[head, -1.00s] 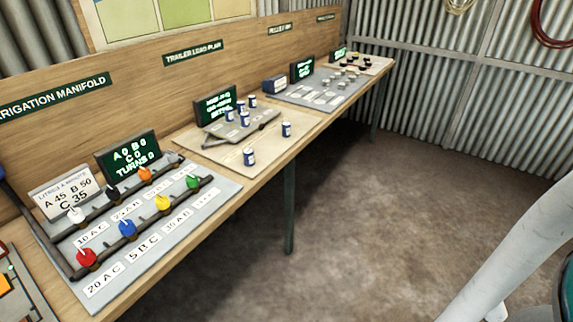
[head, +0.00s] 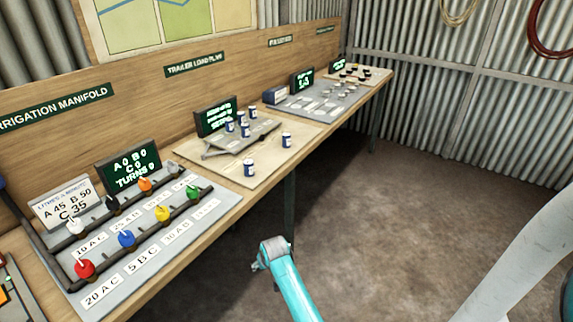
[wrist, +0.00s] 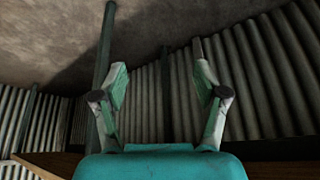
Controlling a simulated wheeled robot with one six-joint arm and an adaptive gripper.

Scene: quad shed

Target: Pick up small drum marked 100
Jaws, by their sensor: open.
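Several small blue-and-white drums stand at the trailer load plan station on the bench. Two are on the pale board, a front one (head: 249,168) and a right one (head: 286,140). Others, such as this drum (head: 245,130), stand on the small grey trailer deck (head: 262,133). Their markings are too small to read, so I cannot tell which is marked 100. My gripper (wrist: 160,84) is open and empty in the wrist view, with no drum in sight there. In the head view, a teal part of my arm shows in front of the bench, below and apart from the drums.
The irrigation manifold (head: 150,232) with coloured valves is left of the drum station. A grey panel (head: 318,100) with small parts is to the right. A dark green bench leg (head: 289,205) stands below. The brown floor in front is clear.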

